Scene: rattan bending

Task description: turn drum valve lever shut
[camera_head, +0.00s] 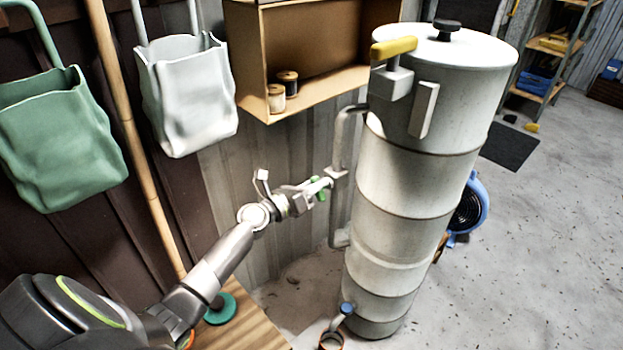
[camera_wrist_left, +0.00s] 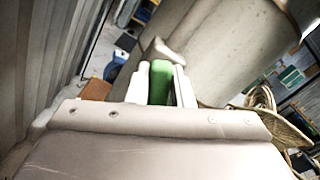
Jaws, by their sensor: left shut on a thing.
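A tall pale metal drum (camera_head: 400,210) stands upright at the middle right, with a thin side pipe (camera_head: 343,145) along its left. My left gripper (camera_head: 320,189) is at this pipe, about mid-height of the drum. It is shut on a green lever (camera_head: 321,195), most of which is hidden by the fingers. In the left wrist view the green lever (camera_wrist_left: 159,72) shows between the two pale fingertips, with the drum (camera_wrist_left: 228,48) behind it. The exact angle of the lever is hard to tell. My right gripper is not in view.
A yellow handle (camera_head: 394,47) juts from the drum's top left. A wooden shelf (camera_head: 305,100) holds two spools behind it. A green bag (camera_head: 58,140) and a white bag (camera_head: 185,95) hang at left. A blue-tipped spout (camera_head: 346,308) is low on the drum. The floor at right is mostly clear.

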